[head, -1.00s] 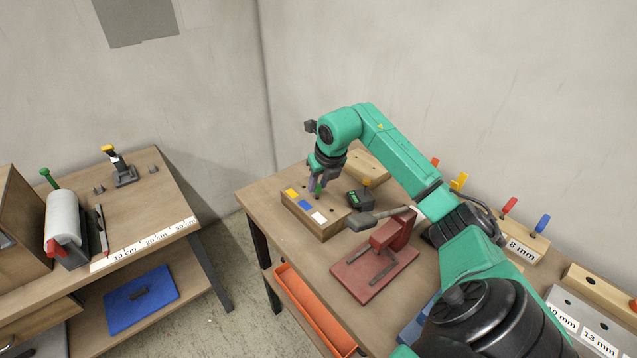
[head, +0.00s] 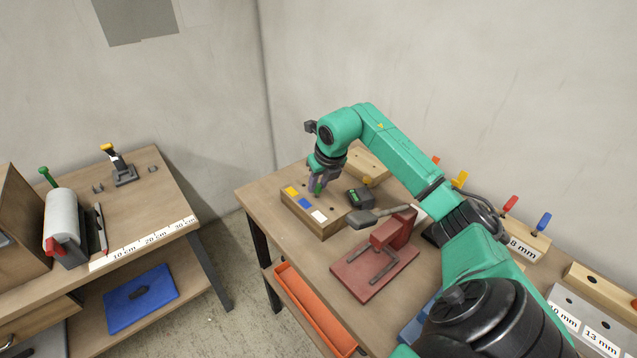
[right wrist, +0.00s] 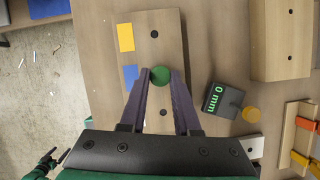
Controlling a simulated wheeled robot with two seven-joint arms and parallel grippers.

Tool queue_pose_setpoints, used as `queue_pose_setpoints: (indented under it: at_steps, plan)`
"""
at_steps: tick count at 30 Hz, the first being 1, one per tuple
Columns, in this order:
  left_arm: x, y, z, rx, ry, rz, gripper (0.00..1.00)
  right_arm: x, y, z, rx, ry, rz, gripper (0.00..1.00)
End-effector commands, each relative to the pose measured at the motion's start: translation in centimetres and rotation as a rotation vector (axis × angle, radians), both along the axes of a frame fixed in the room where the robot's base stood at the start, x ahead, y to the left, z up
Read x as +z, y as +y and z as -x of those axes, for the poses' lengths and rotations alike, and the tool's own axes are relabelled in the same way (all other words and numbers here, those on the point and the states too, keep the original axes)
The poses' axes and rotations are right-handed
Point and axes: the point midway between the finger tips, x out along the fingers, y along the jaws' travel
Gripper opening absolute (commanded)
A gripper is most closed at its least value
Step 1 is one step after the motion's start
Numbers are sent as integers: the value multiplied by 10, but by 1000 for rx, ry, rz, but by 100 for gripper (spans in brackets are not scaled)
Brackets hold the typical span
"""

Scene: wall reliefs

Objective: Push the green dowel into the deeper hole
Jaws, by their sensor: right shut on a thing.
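The green dowel (right wrist: 159,75) is between the fingers of my right gripper (head: 317,188), which is shut on it. In the right wrist view I look down on the dowel's round top, over the wooden block (right wrist: 172,50). The block also shows in the head view (head: 318,229). It has a yellow, a blue and a white label along one side. One hole (right wrist: 154,34) shows above the dowel in the wrist view and another (right wrist: 163,112) below it, between the fingers. The dowel's lower end is hidden, so I cannot tell how deep it sits. My left gripper is out of view.
A dark gauge (right wrist: 222,100) reading "0 mm" stands just right of the block. A red stand (head: 376,268) is nearer on the bench, with a grey-headed tool (head: 366,220) by it. Another wooden block (right wrist: 280,40) lies at the back. A second bench (head: 150,200) is at left.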

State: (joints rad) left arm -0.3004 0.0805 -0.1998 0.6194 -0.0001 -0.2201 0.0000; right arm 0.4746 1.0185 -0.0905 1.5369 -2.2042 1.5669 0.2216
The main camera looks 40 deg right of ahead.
Motion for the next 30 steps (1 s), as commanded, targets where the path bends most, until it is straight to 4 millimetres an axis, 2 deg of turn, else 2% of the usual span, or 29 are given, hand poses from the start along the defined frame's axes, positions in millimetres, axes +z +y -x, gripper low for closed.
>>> queue_pose_setpoints:
  at_steps: [30]
  plan:
    - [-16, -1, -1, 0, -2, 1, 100, -21, 0, 0, 0, 1, 0, 0]
